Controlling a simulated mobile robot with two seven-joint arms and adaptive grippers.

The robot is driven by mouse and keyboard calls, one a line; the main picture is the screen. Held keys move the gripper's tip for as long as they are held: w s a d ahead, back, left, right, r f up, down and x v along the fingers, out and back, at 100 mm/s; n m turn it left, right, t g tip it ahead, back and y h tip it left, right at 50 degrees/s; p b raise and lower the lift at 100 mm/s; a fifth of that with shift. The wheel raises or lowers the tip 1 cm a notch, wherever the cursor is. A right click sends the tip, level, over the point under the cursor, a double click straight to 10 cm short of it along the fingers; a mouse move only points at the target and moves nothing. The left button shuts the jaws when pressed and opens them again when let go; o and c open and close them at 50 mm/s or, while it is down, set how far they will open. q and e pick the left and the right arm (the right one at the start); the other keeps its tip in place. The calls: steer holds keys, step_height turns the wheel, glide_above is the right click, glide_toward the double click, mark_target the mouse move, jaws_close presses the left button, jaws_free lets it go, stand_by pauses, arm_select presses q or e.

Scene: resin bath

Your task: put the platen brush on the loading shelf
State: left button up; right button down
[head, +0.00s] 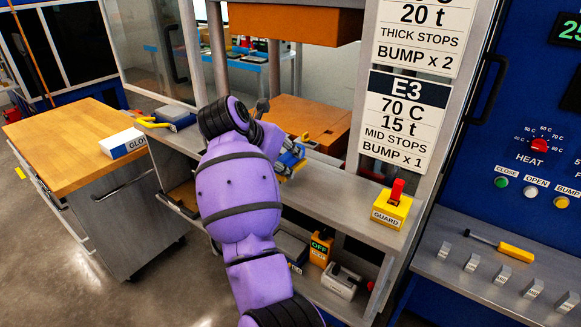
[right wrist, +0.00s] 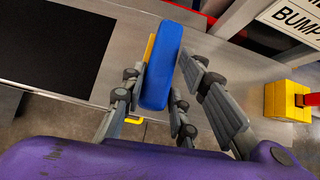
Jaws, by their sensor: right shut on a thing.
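My right gripper (head: 284,150) is shut on the platen brush (head: 292,158), a blue block with a yellow part along one side. My purple right arm hides part of the shelf. My left gripper is out of view.
A yellow guard box (head: 390,210) with a red switch stands at the shelf's right end. A yellow-handled tool (head: 152,123) and a grey-blue block (head: 176,118) lie at its left end. A wood-topped cabinet (head: 70,145) stands left. Between brush and guard box, the shelf is clear.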

step_height(320, 180, down, 3)
steer(key=shift+w+d+f, duration=0.15)
steer(key=shift+f, duration=0.05)
steer(key=shift+d+b, duration=0.2)
steer(key=shift+b, duration=0.1)
steer(key=shift+s+a+r, duration=0.1)
steer(key=shift+s+r, duration=0.15)
steer(key=shift+r, duration=0.1)
steer(key=shift+a+f, duration=0.1)
steer(key=c, duration=1.8)
jaws_free()
steer(key=shift+w+f, duration=0.1)
steer(key=shift+f, duration=0.1)
steer(key=o, duration=0.4)
steer(key=shift+r, duration=0.1)
steer(key=shift+o, duration=0.2)
